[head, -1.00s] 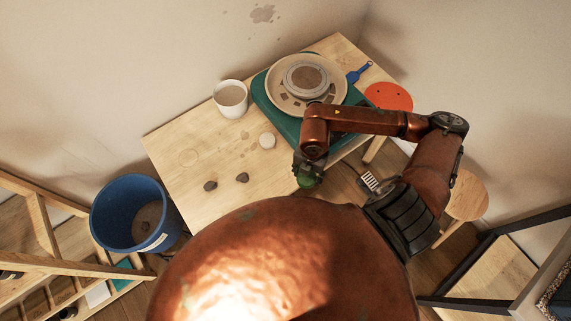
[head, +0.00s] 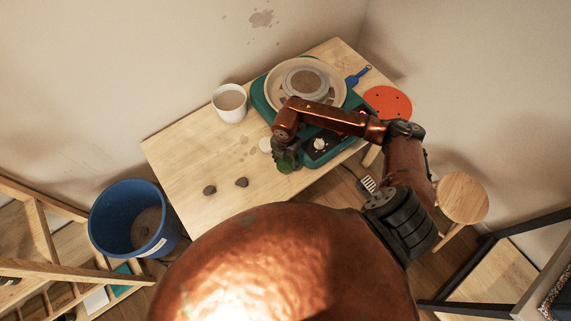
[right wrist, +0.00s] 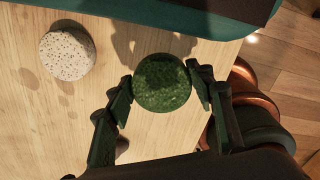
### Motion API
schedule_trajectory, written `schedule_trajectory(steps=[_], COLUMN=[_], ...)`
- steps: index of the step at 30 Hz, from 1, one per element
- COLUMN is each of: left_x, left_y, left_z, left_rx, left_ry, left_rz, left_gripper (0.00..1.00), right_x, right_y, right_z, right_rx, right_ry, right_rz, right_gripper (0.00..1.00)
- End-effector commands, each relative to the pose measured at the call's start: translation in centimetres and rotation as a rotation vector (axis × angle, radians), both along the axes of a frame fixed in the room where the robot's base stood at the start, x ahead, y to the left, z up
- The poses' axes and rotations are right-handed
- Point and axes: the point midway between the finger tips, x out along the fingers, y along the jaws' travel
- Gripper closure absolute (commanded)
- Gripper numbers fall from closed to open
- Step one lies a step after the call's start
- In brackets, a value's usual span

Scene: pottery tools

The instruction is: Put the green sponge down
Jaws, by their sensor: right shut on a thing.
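The green sponge (right wrist: 162,83) is round and sits between the fingertips of my right gripper (right wrist: 160,88) in the right wrist view. In the head view the sponge (head: 285,167) shows at the lower end of my right gripper (head: 286,160), over the front part of the wooden table (head: 185,150). The right gripper is shut on it. A shadow falls on the wood near the sponge; whether the sponge touches the table I cannot tell. My left gripper is not in view.
A speckled pale round piece (right wrist: 67,53) lies left of the sponge. The green pottery wheel (head: 262,98) stands behind, with a white cup (head: 230,104) to its left. Two dark lumps (head: 241,182) lie left of the gripper. Bare wood lies between these. A blue bucket (head: 112,222) stands on the floor.

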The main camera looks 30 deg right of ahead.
Motion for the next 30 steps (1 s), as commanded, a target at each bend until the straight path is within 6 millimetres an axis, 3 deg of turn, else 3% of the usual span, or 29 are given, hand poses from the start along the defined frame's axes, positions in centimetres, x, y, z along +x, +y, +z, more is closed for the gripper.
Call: schedule_trajectory(steps=[6,18,19,26,30], left_x=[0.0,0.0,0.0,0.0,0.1], left_y=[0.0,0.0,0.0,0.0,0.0], left_z=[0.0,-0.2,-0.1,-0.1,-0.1], left_rx=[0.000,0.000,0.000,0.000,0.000], left_ry=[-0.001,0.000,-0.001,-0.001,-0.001], left_rz=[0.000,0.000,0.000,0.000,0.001], left_gripper=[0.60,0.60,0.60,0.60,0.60], right_x=[0.0,0.1,0.1,0.1,0.1], right_y=[0.0,0.0,0.0,0.0,0.0], right_z=[-2.9,-3.6,-3.5,-3.5,-3.5], right_rx=[0.001,-0.001,-0.001,0.000,0.000], right_ry=[0.002,0.001,0.000,0.000,0.000], right_rz=[-0.001,-0.001,-0.001,-0.001,-0.001], right_gripper=[0.62,0.62,0.49,0.33,0.33])
